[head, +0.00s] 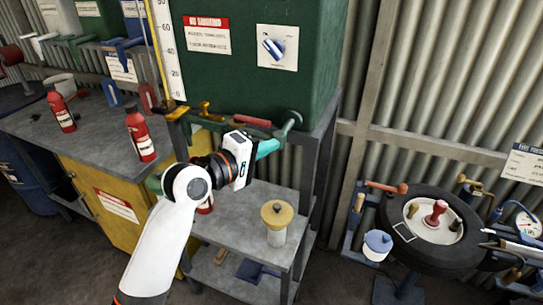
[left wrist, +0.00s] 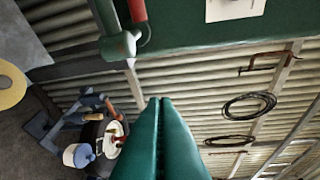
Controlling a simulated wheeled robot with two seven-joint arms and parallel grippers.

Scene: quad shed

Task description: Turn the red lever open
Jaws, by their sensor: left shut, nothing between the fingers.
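The red lever (head: 246,121) lies roughly level along the lower front of the green tank (head: 262,85), beside a green pipe fitting (head: 290,122). In the left wrist view, part of the red lever (left wrist: 138,10) shows at the top, above the green fitting (left wrist: 118,46). My left gripper (head: 270,147) is shut and empty, with its teal fingers pointing right, below the lever and apart from it in the picture. The closed fingers fill the lower middle of the left wrist view (left wrist: 160,102). My right gripper is not in view.
A brass tap (head: 206,110) is left of the lever. A jar with a yellow lid (head: 277,228) stands on the grey shelf below. Red bottles (head: 141,134) stand on the left bench.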

